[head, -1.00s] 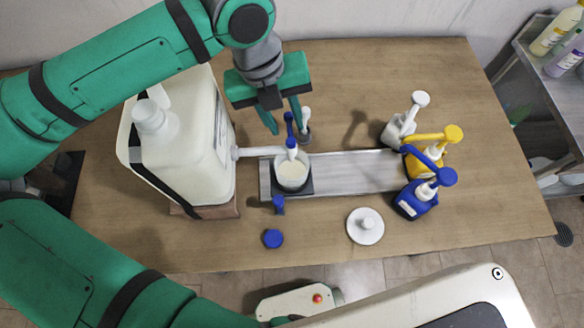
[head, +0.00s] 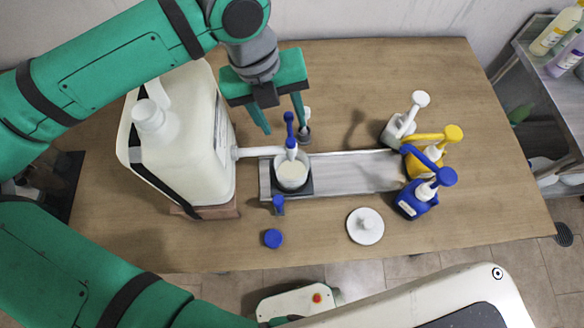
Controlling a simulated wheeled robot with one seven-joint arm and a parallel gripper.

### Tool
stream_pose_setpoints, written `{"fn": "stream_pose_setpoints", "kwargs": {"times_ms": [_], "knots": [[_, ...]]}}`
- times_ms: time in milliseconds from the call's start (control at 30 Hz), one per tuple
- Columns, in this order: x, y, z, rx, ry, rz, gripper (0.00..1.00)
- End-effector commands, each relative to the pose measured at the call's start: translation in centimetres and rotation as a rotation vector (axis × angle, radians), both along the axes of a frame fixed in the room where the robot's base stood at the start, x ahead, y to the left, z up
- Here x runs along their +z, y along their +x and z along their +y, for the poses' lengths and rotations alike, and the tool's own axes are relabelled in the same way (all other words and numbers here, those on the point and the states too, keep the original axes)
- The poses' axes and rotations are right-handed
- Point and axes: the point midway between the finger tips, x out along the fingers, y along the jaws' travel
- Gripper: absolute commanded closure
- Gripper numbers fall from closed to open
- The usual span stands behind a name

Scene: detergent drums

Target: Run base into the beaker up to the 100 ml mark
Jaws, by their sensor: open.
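The beaker (head: 291,175) stands on a dark square pad at the left end of a metal tray, with pale liquid inside. Its marks are too small to read. A large cream drum (head: 180,140) lies on a wooden block to the left, and its white spout (head: 252,153) reaches to the beaker. I cannot tell whether a finger touches the handle.
The metal tray (head: 355,173) runs right to white (head: 397,130), yellow (head: 422,160) and blue (head: 412,203) pump bottles. A white lid (head: 365,226) and blue cap (head: 272,238) lie in front. The table's back right is clear.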

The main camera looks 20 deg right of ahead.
Motion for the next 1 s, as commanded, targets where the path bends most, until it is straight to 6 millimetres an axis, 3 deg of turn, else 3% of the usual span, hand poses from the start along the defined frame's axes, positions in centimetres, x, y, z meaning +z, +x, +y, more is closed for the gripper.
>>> {"fn": "stream_pose_setpoints", "kwargs": {"times_ms": [600, 1000], "knots": [[3.1, 0.0, 0.8, 0.000, 0.000, 0.000, 0.53], [3.6, 0.0, 0.9, 0.000, -0.001, 0.000, 0.53]]}}
